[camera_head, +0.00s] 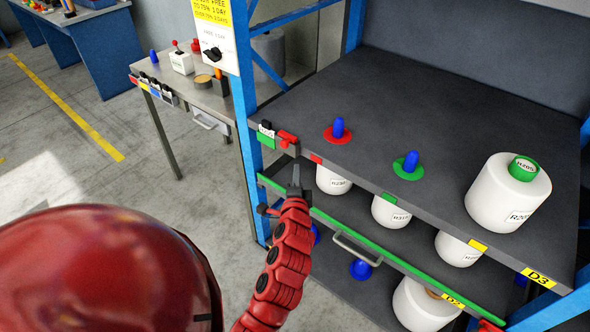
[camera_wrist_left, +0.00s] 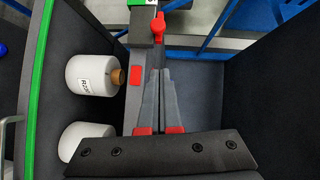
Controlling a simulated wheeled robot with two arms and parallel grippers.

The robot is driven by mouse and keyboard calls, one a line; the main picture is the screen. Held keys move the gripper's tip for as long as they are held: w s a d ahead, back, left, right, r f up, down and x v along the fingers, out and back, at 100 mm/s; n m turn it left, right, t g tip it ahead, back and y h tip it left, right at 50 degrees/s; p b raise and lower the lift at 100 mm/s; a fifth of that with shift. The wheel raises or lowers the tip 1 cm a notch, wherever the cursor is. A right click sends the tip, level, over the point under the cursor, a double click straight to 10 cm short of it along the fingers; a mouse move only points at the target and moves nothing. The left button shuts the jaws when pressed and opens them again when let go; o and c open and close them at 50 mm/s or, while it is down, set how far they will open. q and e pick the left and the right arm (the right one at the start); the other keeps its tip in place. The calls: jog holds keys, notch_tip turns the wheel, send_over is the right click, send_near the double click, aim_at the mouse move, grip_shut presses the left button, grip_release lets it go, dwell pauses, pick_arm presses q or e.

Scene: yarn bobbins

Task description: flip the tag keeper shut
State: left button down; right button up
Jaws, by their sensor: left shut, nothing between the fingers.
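The tag keeper (camera_head: 288,137) is a small red flap on a dark block at the left end of the upper shelf's front edge. Beside it, a holder with a white and green tag (camera_head: 266,136) is fixed to the same edge. My left gripper (camera_head: 296,172) is just below and in front of the keeper, pointing up toward it, shut and empty. In the left wrist view the shut fingers (camera_wrist_left: 160,75) point at the red keeper (camera_wrist_left: 157,24), with a small gap. Whether the flap is fully open cannot be told. My right gripper is out of view.
The upper shelf (camera_head: 400,115) has blue pegs on a red disc (camera_head: 337,134) and a green disc (camera_head: 408,168), and a white bobbin (camera_head: 508,195). More bobbins (camera_head: 391,211) stand below. A blue post (camera_head: 243,90) rises left of the keeper. A side table (camera_head: 205,92) stands beyond it.

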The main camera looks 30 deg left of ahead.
pick_arm(q)
jog(key=p, duration=0.3)
send_near(290, 142)
jog(key=w+d, duration=0.1)
jog(key=w, duration=0.2)
jog(key=shift+w+a+p, duration=0.2)
jog(key=shift+a+p, duration=0.5)
jog(key=shift+a, duration=1)
jog(key=a, duration=0.4)
jog(key=shift+w, duration=0.15)
